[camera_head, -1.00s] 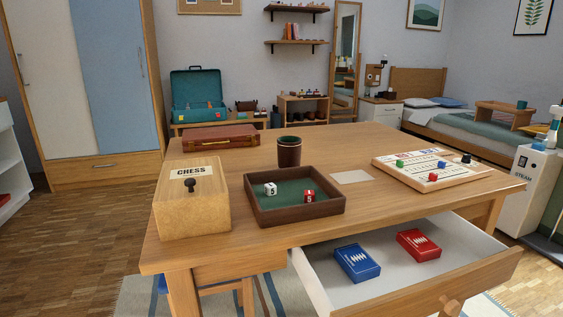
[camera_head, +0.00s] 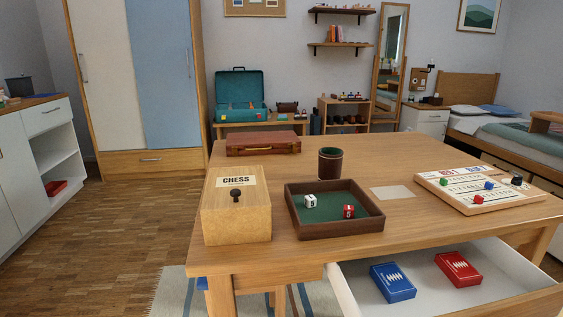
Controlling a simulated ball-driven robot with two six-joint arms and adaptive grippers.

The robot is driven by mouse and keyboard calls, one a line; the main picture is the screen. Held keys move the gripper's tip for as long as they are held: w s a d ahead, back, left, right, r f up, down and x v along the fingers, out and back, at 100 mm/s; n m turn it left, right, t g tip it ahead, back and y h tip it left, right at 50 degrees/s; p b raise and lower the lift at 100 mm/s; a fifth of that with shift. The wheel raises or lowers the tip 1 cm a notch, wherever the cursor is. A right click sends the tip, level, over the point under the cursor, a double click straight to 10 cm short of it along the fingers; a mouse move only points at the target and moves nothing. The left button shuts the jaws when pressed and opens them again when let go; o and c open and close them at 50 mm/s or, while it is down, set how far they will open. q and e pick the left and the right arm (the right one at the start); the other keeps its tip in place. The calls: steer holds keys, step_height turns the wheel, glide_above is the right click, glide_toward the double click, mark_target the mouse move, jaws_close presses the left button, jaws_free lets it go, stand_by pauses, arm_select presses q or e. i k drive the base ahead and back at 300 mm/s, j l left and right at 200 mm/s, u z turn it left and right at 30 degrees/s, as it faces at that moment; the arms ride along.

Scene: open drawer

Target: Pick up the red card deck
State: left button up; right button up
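The red card deck (camera_head: 458,269) lies flat in the open drawer (camera_head: 353,292) of the wooden table, at the lower right of the head view. A blue card deck (camera_head: 393,283) lies to its left in the same drawer, apart from it. Both decks have a white pattern on top. The drawer is pulled out toward me, and its front is partly cut off by the picture's lower edge. Neither of my grippers shows in the head view.
On the table (camera_head: 290,265) stand a chess box (camera_head: 236,217), a dice tray (camera_head: 337,229) with two dice, a dice cup (camera_head: 330,164), a brown case (camera_head: 263,143) and a game board (camera_head: 480,190). Open floor (camera_head: 130,230) lies to the left.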

mark_target(459, 269)
steer(key=z, duration=1.35)
